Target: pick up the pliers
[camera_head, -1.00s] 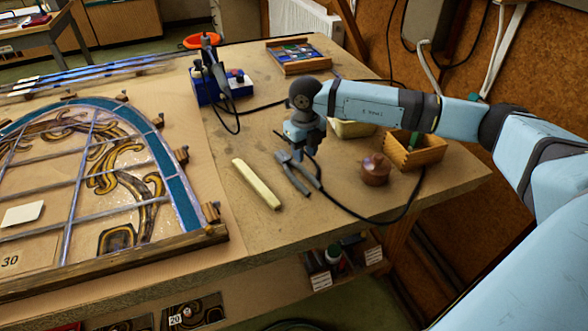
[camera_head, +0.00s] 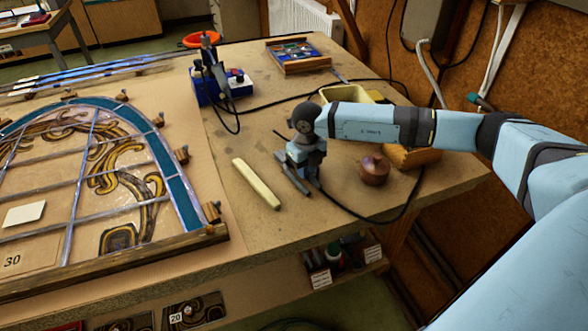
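The pliers (camera_head: 289,173), with dark grey handles, lie on the workbench right of a cream-coloured bar. My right gripper (camera_head: 306,176) points down directly over them and covers part of them. Its fingertips are low, at or close to the pliers, but I cannot tell whether they touch. The gap between the fingers is hidden by the gripper body, so its opening does not show. My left gripper is not in view.
The cream bar (camera_head: 256,184) lies just left of the pliers. A black cable (camera_head: 370,220) curves in front. The leaded panel (camera_head: 165,165) lies left.

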